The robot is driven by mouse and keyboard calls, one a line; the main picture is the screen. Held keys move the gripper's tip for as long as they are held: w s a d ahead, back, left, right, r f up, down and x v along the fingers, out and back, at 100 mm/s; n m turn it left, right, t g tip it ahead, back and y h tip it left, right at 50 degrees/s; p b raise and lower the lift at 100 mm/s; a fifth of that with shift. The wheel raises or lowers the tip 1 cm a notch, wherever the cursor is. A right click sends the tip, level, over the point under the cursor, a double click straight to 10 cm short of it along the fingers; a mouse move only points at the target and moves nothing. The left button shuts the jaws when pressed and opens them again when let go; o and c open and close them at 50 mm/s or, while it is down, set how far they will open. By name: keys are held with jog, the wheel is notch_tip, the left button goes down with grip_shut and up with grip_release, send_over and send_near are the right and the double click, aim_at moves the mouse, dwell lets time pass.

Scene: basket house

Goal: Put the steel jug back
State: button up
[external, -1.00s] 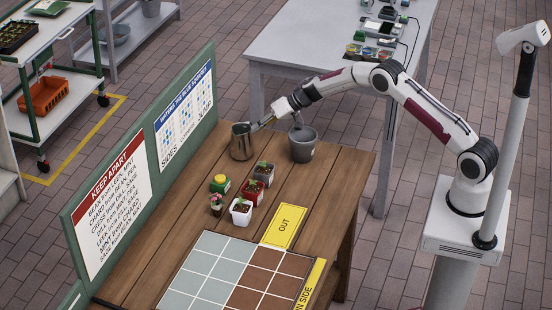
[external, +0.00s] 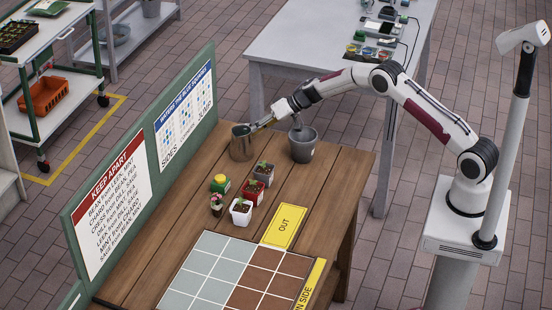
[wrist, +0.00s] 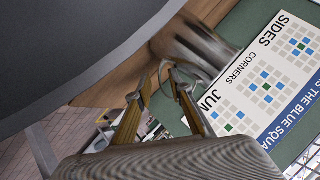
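The steel jug (external: 241,144) stands upright at the far left end of the wooden table, near the green board. In the wrist view the jug (wrist: 193,42) is partly cut off behind a large dark grey rim, with its handle toward my fingers. My gripper (external: 262,124) is at the jug's handle side. In the wrist view my gripper (wrist: 163,82) has its two yellowish fingers apart, with the tips close to the handle. Whether they touch it I cannot tell.
A grey pot (external: 303,145) stands right of the jug, under my wrist. Several small potted seedlings (external: 254,186) and a green-and-yellow tub (external: 220,184) stand nearer the camera. The green board (external: 146,165) edges the table's left. A yellow OUT card (external: 284,226) lies beside the grid.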

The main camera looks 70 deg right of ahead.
jog(key=shift+r, duration=0.1)
jog(key=v, duration=1.2)
dwell(0.4)
dwell(0.4)
